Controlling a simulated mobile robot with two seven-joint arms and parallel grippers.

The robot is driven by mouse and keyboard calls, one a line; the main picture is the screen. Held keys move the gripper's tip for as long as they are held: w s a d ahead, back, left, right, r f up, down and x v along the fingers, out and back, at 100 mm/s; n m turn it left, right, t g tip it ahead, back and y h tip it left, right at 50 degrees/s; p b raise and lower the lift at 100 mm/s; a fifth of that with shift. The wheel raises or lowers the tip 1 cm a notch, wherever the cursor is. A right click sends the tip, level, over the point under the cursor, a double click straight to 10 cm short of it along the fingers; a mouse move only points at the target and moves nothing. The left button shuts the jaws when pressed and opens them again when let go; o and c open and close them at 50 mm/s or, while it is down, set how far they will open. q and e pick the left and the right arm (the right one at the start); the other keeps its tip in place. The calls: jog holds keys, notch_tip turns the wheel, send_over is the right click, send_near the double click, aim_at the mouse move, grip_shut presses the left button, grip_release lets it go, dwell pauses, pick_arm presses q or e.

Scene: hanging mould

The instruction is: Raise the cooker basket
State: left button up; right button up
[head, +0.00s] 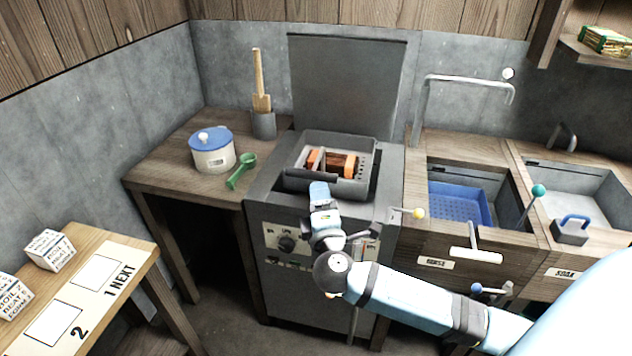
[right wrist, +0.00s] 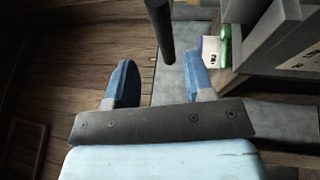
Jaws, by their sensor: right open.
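The cooker (head: 310,265) is a dark grey cabinet with a raised back panel and a knob on its front. The cooker basket (head: 350,187) sits in the well in its top and holds an orange-and-brown block (head: 335,163). A dark bar (head: 312,174) lies at the basket's front side. My right gripper (head: 319,190) is just in front of this bar, pointing at the cooker. In the right wrist view the gripper (right wrist: 161,82) is open, and a dark rod (right wrist: 160,30) shows beyond and between its fingertips, not gripped. My left gripper is not in view.
Left of the cooker, a counter holds a blue-lidded pot (head: 212,152), a green scoop (head: 241,171) and a utensil cup (head: 264,125). On the right are a sink with a blue perforated tray (head: 460,203) and levers with yellow (head: 418,213) and teal (head: 538,190) knobs.

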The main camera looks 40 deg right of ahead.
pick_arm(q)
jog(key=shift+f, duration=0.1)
pick_arm(e)
jog(key=v, duration=0.6)
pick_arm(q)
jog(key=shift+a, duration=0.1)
pick_arm(e)
jog(key=s+a+f+m+g+y, duration=0.1)
jog(key=s+a+f+g+y, duration=0.15)
jog(key=f, duration=0.45)
jog(key=s+a+f+m+g+y, duration=0.1)
jog(key=a+f+m+g+y, duration=0.15)
jog(key=f, duration=0.35)
jog(key=s+a+f+m+g+y, duration=0.2)
jog(key=s+a+f+m+y, duration=0.55)
jog(key=s+f, duration=0.3)
pick_arm(q)
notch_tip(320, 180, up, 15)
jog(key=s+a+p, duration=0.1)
jog(key=p, duration=1.7)
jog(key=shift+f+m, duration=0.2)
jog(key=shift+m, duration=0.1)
pick_arm(e)
notch_tip(320, 180, up, 16)
jog(key=d, duration=0.1)
jog(key=shift+s, duration=0.4)
